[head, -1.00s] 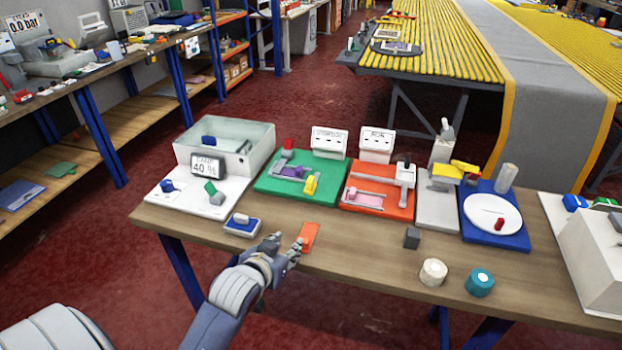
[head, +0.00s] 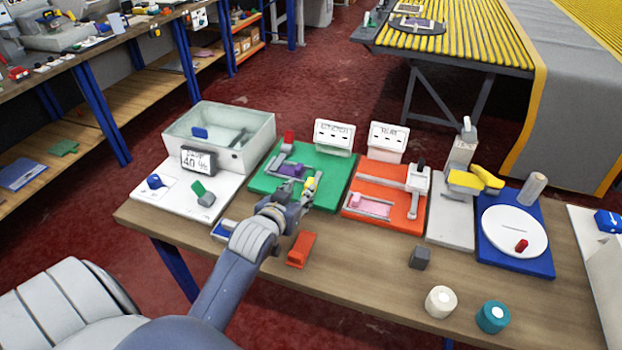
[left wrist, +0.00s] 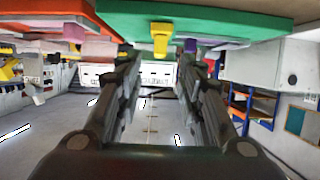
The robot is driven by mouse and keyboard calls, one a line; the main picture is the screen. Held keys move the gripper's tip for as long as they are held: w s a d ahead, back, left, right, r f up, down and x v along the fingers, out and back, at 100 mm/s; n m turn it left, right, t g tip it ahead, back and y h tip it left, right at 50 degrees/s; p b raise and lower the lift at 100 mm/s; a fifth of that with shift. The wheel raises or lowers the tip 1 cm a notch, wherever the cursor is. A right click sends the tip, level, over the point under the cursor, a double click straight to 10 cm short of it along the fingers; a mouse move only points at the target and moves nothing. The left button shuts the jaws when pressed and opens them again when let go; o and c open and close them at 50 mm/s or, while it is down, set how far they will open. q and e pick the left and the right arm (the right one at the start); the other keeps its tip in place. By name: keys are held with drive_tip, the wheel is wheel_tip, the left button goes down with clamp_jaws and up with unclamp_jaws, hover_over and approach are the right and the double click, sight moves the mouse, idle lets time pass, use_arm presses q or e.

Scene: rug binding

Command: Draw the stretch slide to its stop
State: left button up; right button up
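The green board (head: 270,178) on the bench carries a grey rail, a purple piece (head: 291,170), a red block (head: 288,137) and a yellow piece (head: 310,184). Which of these is the stretch slide I cannot tell for sure. My left gripper (head: 302,200) is at the board's front right part, right by the yellow piece and partly hiding it. In the left wrist view, which looks upside down, the gripper (left wrist: 160,75) is open. The yellow piece (left wrist: 161,35) shows ahead, between the lines of the fingers, with no clear contact. My right gripper is not in view.
An orange board (head: 390,197) with a pink piece stands right of the green board. A white tub (head: 250,150) is to the left. An orange block (head: 301,249), a grey cube (head: 420,257) and two round rolls (head: 441,301) lie on the front bench.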

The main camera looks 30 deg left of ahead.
sight(309, 183)
use_arm(q)
drive_tip(key=x, duration=0.4)
drive_tip(key=shift+w+f, duration=0.1)
drive_tip(key=shift+w, duration=0.15)
drive_tip(key=x, duration=0.3)
drive_tip(key=shift+w+f, duration=0.1)
drive_tip(key=shift+w+a+f, duration=0.1)
drive_tip(key=shift+w, duration=0.15)
drive_tip(key=shift+w+a+f+p, duration=0.1)
drive_tip(key=shift+w+f+p, duration=0.05)
drive_tip(key=shift+w+p, duration=0.15)
clamp_jaws()
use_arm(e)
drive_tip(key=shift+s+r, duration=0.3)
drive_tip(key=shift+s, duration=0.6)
